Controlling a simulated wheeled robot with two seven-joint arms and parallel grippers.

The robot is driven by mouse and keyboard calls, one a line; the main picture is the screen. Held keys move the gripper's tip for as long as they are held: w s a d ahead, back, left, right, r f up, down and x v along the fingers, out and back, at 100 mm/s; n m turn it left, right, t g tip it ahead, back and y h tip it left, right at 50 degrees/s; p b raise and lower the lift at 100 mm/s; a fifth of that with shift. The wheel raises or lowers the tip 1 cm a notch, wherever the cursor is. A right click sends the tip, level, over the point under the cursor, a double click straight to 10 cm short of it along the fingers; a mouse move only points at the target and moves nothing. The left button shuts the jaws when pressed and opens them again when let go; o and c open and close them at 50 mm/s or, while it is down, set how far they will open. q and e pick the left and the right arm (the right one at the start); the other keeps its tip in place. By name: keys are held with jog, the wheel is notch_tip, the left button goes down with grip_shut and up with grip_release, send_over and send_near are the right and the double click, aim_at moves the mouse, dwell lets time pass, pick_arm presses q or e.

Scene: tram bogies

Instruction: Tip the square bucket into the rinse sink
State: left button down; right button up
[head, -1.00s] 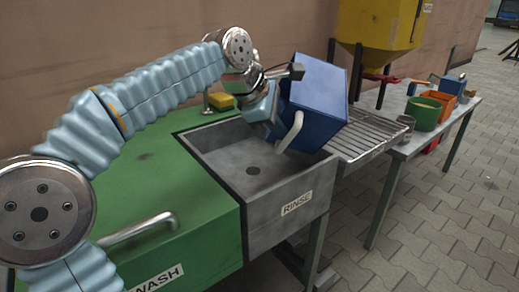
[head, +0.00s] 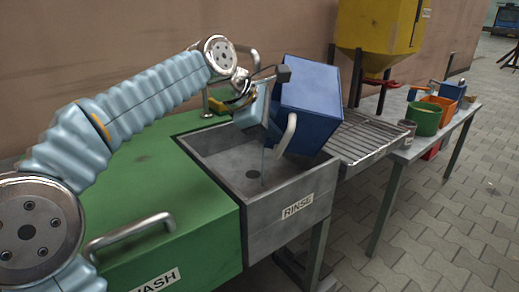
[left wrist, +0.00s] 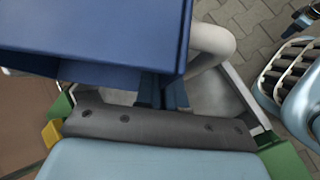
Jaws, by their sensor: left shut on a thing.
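The blue square bucket (head: 311,92) hangs tilted above the right side of the grey rinse sink (head: 215,140), with its pale handle (head: 288,134) at its lower left. My left gripper (head: 268,108) is shut on the bucket from the left. A thin bluish stream (head: 264,160) drops from near the gripper towards the sink floor by the drain. In the left wrist view the bucket (left wrist: 100,30) fills the upper left, with the handle (left wrist: 210,45) beside it. The bucket's inside is hidden. My right gripper is not in view.
The green wash unit (head: 150,190) adjoins the sink on the left, with a metal bar handle. A slatted drain rack (head: 370,140) lies to the right. Beyond it a table holds a green tub (head: 424,118) and orange box. A yellow hopper (head: 380,30) stands behind.

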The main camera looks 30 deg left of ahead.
pick_arm(q)
jog(key=shift+s+a+f+b, duration=0.15)
jog(key=shift+a+b, duration=0.15)
jog(key=shift+b, duration=0.25)
dwell(0.5)
